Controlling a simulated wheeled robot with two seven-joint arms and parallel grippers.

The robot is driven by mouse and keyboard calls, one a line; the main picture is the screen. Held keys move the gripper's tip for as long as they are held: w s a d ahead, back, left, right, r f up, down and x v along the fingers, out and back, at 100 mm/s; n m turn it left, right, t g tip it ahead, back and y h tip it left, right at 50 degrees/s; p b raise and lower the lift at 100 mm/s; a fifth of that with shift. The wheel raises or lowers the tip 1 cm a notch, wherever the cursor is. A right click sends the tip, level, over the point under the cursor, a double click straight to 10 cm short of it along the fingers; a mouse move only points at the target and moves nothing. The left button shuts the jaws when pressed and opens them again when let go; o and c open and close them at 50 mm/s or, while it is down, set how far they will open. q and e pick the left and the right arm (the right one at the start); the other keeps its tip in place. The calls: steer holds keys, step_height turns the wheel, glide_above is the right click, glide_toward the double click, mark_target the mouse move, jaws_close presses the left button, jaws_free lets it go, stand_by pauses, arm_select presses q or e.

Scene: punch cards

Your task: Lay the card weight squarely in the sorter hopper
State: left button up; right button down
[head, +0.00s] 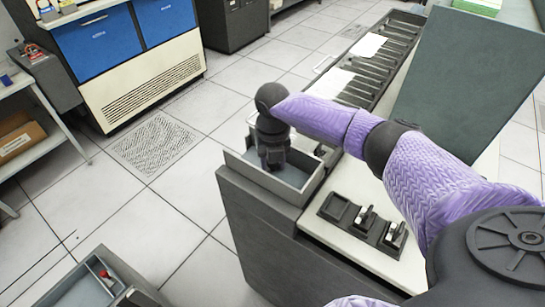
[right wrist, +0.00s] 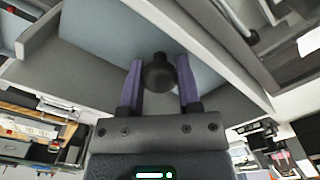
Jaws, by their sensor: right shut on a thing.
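My right gripper (head: 272,163) points down into the sorter hopper (head: 302,192), a grey open box with a blue-grey floor at the near left end of the sorter. In the right wrist view its two purple fingers (right wrist: 159,85) are shut on a dark round knob, the part I see of the card weight (right wrist: 158,72). The hopper's pale walls (right wrist: 215,50) and blue-grey floor surround it there. The rest of the weight is hidden, so I cannot tell whether it touches the floor or lies square. My left gripper is out of view.
The sorter's dark pocket row (head: 375,65) runs to the back, with white cards on it. A switch panel (head: 362,219) sits right of the hopper. A blue and cream cabinet (head: 130,60) stands at the back left. Tiled floor between is clear.

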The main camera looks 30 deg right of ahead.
steer(key=c, duration=0.6)
jaws_free()
steer(key=o, duration=0.4)
step_height(320, 180, up, 10)
steer(key=shift+f+p, duration=0.2)
steer(key=shift+p, duration=0.65)
steer(key=shift+r, duration=0.2)
